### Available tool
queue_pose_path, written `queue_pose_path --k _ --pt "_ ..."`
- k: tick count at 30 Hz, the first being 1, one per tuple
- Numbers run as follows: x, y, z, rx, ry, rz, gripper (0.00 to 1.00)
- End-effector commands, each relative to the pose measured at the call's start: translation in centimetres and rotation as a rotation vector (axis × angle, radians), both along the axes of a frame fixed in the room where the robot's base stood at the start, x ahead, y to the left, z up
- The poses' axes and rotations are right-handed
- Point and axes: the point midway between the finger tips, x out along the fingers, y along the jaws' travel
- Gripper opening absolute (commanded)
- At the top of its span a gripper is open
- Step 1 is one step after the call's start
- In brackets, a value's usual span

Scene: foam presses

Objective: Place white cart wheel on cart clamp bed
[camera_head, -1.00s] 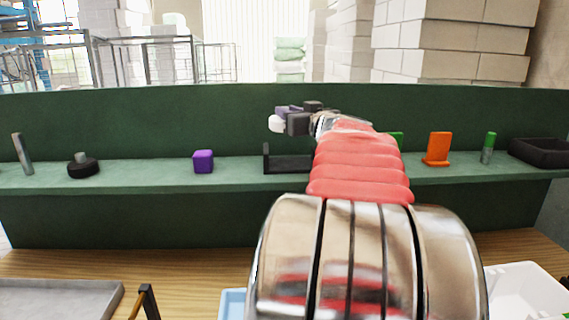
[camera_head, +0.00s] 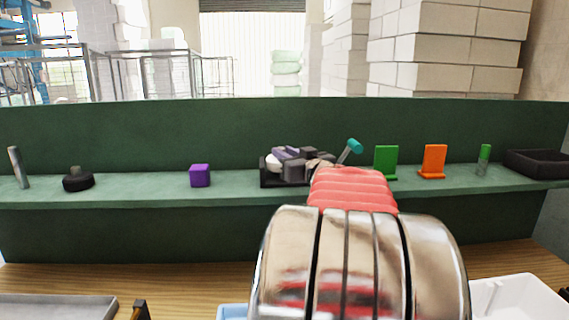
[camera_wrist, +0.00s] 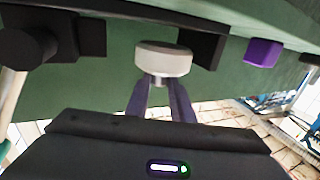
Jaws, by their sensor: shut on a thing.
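The white cart wheel (camera_wrist: 163,60) is a short white disc with a grey metal stub. My gripper (camera_wrist: 161,100) is shut on the stub, with the wheel beyond its fingertips. In the head view the wheel (camera_head: 272,162) shows just left of my gripper (camera_head: 283,157). The black clamp bed (camera_head: 264,174) sits on the green shelf, partly hidden by my gripper and arm. In the wrist view its dark upright (camera_wrist: 210,45) is right of the wheel and a dark block (camera_wrist: 92,38) is left. I cannot tell whether the wheel touches the bed.
A teal-ended lever (camera_head: 352,149) rises right of the bed. A purple cube (camera_head: 200,176) and a black round piece (camera_head: 78,181) stand left on the shelf (camera_head: 135,190). Green (camera_head: 386,161) and orange (camera_head: 433,160) pieces and a black tray (camera_head: 540,164) stand right.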

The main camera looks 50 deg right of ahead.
Motion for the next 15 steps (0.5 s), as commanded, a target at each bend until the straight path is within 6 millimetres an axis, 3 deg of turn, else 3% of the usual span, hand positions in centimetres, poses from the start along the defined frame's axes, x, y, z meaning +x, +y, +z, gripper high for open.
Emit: queue_pose_path --k 6,15 --pt "0.0 0.0 -2.3 0.001 0.0 0.0 0.0" --pt "-0.1 -0.1 -2.4 0.0 -0.001 -0.001 0.0"
